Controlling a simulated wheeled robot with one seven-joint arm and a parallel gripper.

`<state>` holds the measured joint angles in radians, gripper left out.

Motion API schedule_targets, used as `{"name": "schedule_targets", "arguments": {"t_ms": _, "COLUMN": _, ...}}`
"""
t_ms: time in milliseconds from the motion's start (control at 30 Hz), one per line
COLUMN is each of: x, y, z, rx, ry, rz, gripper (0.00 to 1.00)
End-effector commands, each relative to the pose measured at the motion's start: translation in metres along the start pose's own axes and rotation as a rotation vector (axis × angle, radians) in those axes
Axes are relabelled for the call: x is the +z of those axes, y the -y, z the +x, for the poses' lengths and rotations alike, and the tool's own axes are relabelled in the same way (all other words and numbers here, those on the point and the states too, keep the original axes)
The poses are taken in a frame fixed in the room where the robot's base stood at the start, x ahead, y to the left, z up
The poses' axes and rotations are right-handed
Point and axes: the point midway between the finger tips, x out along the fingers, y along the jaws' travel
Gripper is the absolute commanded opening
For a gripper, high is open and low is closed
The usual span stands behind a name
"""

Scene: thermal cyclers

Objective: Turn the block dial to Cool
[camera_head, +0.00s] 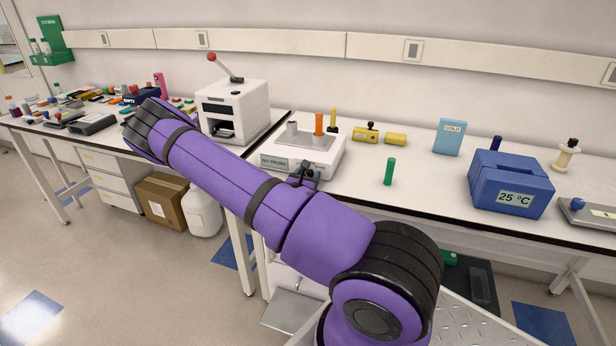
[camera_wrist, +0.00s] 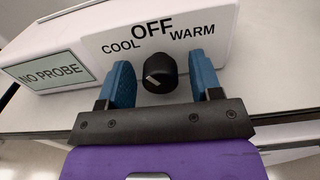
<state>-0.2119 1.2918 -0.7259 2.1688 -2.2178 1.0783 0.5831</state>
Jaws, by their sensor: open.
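The black block dial (camera_wrist: 160,73) is on the front of a white unit, below a panel reading COOL, OFF and WARM from left to right. A pale mark shows on the left part of its face; I cannot tell exactly which word it points at. My gripper (camera_wrist: 164,78) is open, with one blue finger on each side of the dial and gaps between them. In the head view my gripper (camera_head: 305,174) is at the front of the white block unit (camera_head: 322,160), partly hidden by my arm.
A NO PROBE display (camera_wrist: 55,72) is left of the dial. An orange tube (camera_head: 319,123) and a grey cylinder stand on the unit. A green tube (camera_head: 389,171) and a blue 25 °C box (camera_head: 510,185) stand to the right. A white press-like machine (camera_head: 233,110) stands left.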

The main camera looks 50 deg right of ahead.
Motion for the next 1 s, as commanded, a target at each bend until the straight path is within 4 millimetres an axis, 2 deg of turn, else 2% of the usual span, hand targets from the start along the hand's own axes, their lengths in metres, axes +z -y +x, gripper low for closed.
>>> {"name": "schedule_targets", "arguments": {"t_ms": 267, "x": 0.0001, "y": 0.0, "z": 0.0014, "rx": 0.0, "ry": 0.0, "rz": 0.0, "gripper": 0.59}}
{"name": "schedule_targets", "arguments": {"t_ms": 500, "x": 0.0001, "y": 0.0, "z": 0.0012, "rx": 0.0, "ry": 0.0, "rz": 0.0, "gripper": 0.09}}
{"name": "schedule_targets", "arguments": {"t_ms": 667, "x": 0.0001, "y": 0.0, "z": 0.0012, "rx": 0.0, "ry": 0.0, "rz": -0.019, "gripper": 0.09}}
{"name": "schedule_targets", "arguments": {"t_ms": 1000, "x": 0.0002, "y": -0.0002, "z": 0.0011, "rx": 0.0, "ry": 0.0, "rz": -0.242, "gripper": 0.1}}
